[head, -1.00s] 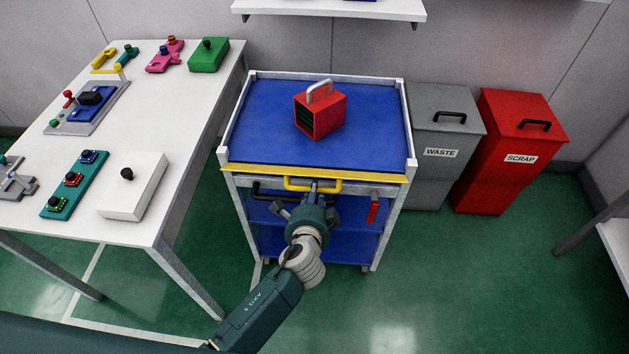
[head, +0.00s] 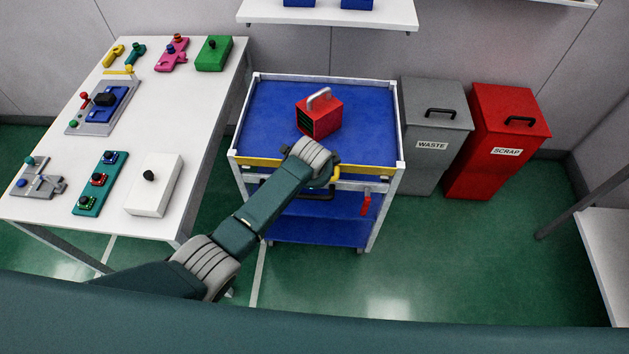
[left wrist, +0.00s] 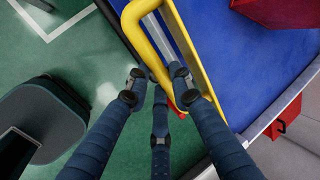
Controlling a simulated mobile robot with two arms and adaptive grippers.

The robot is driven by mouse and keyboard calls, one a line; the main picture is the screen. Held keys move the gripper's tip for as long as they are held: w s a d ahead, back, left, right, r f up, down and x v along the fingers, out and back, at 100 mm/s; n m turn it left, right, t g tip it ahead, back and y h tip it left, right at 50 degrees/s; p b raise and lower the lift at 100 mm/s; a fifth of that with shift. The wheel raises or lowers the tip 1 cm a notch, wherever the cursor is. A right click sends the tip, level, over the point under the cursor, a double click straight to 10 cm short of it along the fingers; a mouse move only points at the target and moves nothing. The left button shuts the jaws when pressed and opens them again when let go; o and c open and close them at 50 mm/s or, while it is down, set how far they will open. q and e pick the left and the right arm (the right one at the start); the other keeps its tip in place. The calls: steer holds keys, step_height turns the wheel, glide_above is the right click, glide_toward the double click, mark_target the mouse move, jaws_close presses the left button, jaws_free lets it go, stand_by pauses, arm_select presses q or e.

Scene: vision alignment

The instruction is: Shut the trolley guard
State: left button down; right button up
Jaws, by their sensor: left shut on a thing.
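The trolley (head: 243,158) has a blue top and a yellow guard (head: 262,163) along its front edge. The guard's yellow loop handle (head: 334,174) shows just past the end of my left arm. In the left wrist view the guard (left wrist: 196,62) runs along the blue top, with the handle (left wrist: 133,18) in front of it. My left gripper (left wrist: 158,86) is shut on this handle, fingers on both sides of it. In the head view my wrist hides the fingers and the guard's middle. My right gripper is not in view.
A red box with a grey handle (head: 319,117) stands on the trolley top. A grey waste bin (head: 432,165) and a red scrap bin (head: 497,170) stand right of it. A white table (head: 125,205) with several parts stands left. The floor in front right is clear.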

arm_select(q)
steer(key=shift+w+a+r+g+b, duration=0.1)
steer(key=shift+w+r+g+b, duration=0.2)
steer(key=shift+g+b, duration=0.3)
steer(key=shift+w+r+g+b, duration=0.2)
steer(key=shift+w+g+b, duration=0.2)
steer(key=shift+g, duration=0.3)
steer(key=c, duration=1.8)
jaws_free()
steer(key=shift+f, duration=0.1)
steer(key=r, duration=0.4)
steer(key=s+r, duration=0.1)
steer(key=r, duration=0.3)
steer(key=s+r, duration=0.1)
steer(key=r, duration=0.2)
steer(key=shift+s+r, duration=0.1)
steer(key=shift+r, duration=0.3)
